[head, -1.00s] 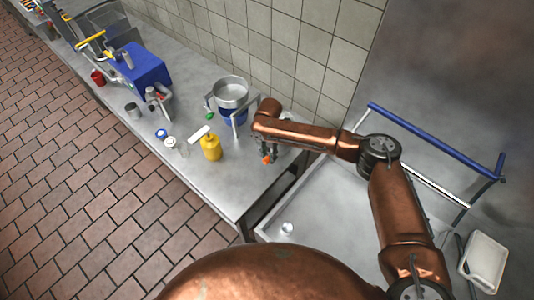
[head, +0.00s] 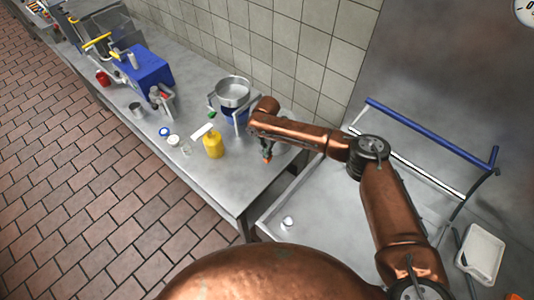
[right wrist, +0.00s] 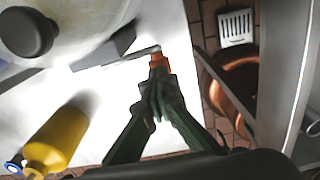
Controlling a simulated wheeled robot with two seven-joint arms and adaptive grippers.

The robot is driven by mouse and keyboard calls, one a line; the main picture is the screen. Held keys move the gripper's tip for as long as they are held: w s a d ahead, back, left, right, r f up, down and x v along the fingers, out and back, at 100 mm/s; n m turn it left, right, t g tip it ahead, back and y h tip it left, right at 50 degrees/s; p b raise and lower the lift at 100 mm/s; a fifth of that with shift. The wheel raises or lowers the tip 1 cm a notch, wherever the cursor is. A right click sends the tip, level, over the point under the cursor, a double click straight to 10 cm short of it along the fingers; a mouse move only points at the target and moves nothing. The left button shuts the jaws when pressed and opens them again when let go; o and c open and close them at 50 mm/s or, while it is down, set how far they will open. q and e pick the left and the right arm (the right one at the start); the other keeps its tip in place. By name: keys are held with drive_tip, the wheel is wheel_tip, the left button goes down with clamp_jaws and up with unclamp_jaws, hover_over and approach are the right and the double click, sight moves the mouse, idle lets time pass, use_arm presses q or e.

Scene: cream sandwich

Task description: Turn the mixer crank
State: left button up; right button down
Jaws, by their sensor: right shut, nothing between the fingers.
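The mixer appears to be the metal bowl (head: 233,95) on a blue base, standing on the counter near the tiled wall. A small green piece (head: 211,114) shows at its left side; I cannot tell whether it is the crank's grip. My right gripper (head: 266,157) points down to the right of the mixer, near the counter's end. In the right wrist view the gripper (right wrist: 158,62) is shut with its orange tips together and nothing between them. A thin grey bar (right wrist: 130,55) ends beside the tips; contact is unclear. My left gripper is out of view.
A yellow bottle (head: 213,146) stands left of my right gripper, and shows in the wrist view (right wrist: 58,138). Small jars (head: 173,140) and a blue machine (head: 146,67) stand farther left.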

drive_tip(key=c, duration=2.5)
unclamp_jaws()
drive_tip(key=shift+s+r, duration=0.15)
drive_tip(key=shift+s, duration=0.05)
drive_tip(key=shift+o, duration=0.9)
drive_tip(key=o, duration=0.6)
drive_tip(key=shift+w, duration=0.1)
drive_tip(key=shift+r, duration=0.15)
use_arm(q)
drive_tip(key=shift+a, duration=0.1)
use_arm(e)
wheel_tip(320, 180, up, 12)
drive_tip(key=shift+f, duration=0.2)
drive_tip(key=shift+c, duration=0.5)
